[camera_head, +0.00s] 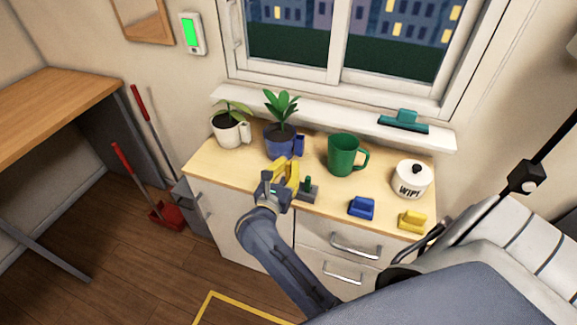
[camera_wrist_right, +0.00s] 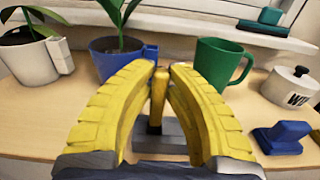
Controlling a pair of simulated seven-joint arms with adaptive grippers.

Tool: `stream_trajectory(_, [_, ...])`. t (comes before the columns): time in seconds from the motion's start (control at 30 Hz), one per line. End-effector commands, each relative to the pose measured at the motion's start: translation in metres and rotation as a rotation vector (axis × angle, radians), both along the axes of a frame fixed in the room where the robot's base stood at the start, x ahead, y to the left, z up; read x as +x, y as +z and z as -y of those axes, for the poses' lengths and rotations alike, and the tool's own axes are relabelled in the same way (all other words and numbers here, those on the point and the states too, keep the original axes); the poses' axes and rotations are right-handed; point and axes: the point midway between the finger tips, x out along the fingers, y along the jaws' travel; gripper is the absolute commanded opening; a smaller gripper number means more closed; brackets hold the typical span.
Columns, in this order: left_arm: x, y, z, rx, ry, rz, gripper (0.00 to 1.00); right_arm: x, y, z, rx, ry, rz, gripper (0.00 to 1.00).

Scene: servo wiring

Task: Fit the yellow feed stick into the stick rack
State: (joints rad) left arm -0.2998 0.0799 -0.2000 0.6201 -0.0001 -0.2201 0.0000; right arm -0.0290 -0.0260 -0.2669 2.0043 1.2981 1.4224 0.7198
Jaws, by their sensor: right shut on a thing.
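The yellow feed stick (camera_wrist_right: 157,98) stands roughly upright between the yellow fingers of my right gripper (camera_wrist_right: 160,72) in the right wrist view. The gripper is shut on it near its top. In the head view my right gripper (camera_head: 287,172) is over the front left of the cabinet top, and its fingers hide the stick. A grey block (camera_wrist_right: 160,143), which looks like the stick rack, lies below the stick. I cannot tell whether the yellow stick's lower end is in the rack. My left gripper is out of view.
A white plant pot (camera_head: 230,132) and a blue plant pot (camera_head: 280,141) stand behind the gripper. A green mug (camera_head: 342,156), a white lidded jar (camera_head: 410,180), a blue block (camera_head: 361,208) and a yellow block (camera_head: 412,221) are to the right.

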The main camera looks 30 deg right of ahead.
Motion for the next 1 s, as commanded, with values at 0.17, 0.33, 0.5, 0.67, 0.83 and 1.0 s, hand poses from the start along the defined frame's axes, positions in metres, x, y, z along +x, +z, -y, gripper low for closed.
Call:
stream_trajectory(0.17, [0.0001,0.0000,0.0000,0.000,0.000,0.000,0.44,0.0001,0.0002,-0.0001,0.000,0.000,0.000,0.00])
stream_trajectory(0.33, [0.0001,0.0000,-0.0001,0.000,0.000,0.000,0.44,0.0001,0.0002,-0.0001,0.000,0.000,0.000,0.00])
stream_trajectory(0.5, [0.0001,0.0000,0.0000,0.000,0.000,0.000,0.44,0.0001,0.0002,-0.0001,0.000,0.000,0.000,0.00])
stream_trajectory(0.67, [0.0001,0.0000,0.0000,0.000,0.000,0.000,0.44,0.0001,-0.0002,-0.0001,0.000,0.000,0.000,0.00])
stream_trajectory(0.83, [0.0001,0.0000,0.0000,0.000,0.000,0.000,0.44,0.0001,-0.0031,-0.0001,0.000,0.000,0.000,0.00])
stream_trajectory(1.0, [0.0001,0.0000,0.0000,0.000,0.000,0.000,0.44,0.0002,-0.0069,-0.0001,-0.001,0.000,-0.001,0.00])
